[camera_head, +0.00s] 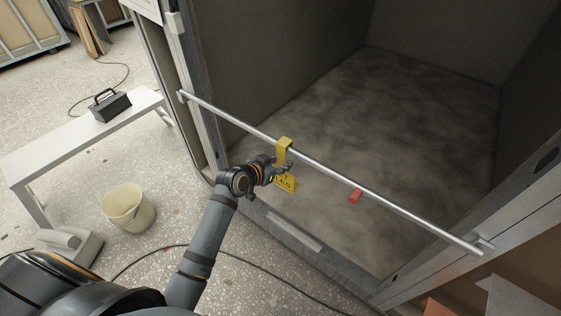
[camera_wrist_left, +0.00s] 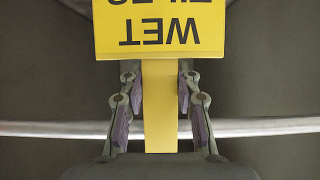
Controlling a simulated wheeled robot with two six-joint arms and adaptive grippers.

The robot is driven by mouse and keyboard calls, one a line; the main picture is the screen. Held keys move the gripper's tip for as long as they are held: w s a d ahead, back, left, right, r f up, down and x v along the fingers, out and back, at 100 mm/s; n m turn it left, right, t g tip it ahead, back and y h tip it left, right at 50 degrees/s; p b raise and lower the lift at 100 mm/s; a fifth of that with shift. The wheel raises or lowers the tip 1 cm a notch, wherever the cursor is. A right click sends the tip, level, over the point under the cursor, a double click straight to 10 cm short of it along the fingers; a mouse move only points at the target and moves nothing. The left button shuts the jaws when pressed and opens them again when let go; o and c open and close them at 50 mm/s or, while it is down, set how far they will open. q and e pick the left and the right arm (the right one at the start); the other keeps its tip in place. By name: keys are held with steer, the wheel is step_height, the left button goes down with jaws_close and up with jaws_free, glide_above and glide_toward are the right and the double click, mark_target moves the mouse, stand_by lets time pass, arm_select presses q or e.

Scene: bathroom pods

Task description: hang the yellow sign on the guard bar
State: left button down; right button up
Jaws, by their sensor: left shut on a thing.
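The yellow sign (camera_head: 286,184) has a flat lettered plate and a strap with a bent hook end (camera_head: 284,146). The guard bar (camera_head: 380,198) is a thin metal rail across the pod opening. The hook end covers a stretch of the bar in the head view; whether it rests on the bar I cannot tell. My left gripper (camera_head: 282,170) is shut on the sign's strap, just on the near side of the bar. In the left wrist view, the plate (camera_wrist_left: 160,30) reads WET upside down, the strap (camera_wrist_left: 160,110) runs between the fingers, and the bar (camera_wrist_left: 260,126) passes behind. My right gripper is out of view.
A red tag-like piece (camera_head: 355,196) is at the bar, right of the sign. A white bench (camera_head: 60,137) with a black toolbox (camera_head: 110,105) stands left. A cream bucket (camera_head: 128,208) and cables lie on the floor. The pod floor beyond the bar is clear.

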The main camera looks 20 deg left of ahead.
arm_select(q)
steer(key=c, duration=0.9)
jaws_free()
steer(key=shift+o, duration=0.2)
steer(key=v, duration=1.2)
steer(key=shift+f, duration=0.1)
